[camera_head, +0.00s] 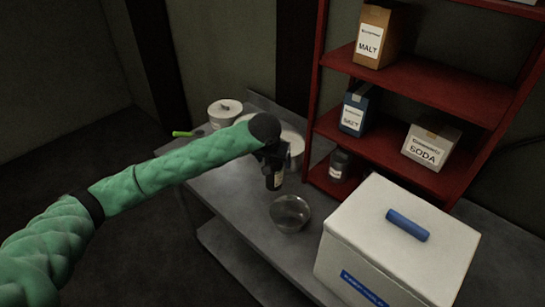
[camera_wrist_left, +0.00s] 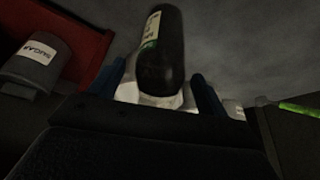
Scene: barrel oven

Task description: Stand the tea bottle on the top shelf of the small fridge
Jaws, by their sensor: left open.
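A dark bottle with a pale label, likely the tea bottle, stands on the grey counter in the head view (camera_head: 274,180). It is large in the left wrist view (camera_wrist_left: 165,55), between the lines of my two fingers. My left gripper (camera_head: 273,158) is open at the bottle and partly covers it. Its fingers also show in the left wrist view (camera_wrist_left: 160,88). I cannot tell whether they touch the bottle. A closed white box with a blue handle (camera_head: 375,225) stands at the front right; I cannot tell whether it is the small fridge. No fridge shelf shows. My right gripper is out of view.
A glass bowl (camera_head: 290,212) sits between the bottle and the white box. A red shelf (camera_head: 425,85) with packages stands behind right. A sugar jar (camera_head: 339,164) is on its lowest board. A white pot (camera_head: 224,112) and a green-handled tool (camera_head: 183,134) are at the back left.

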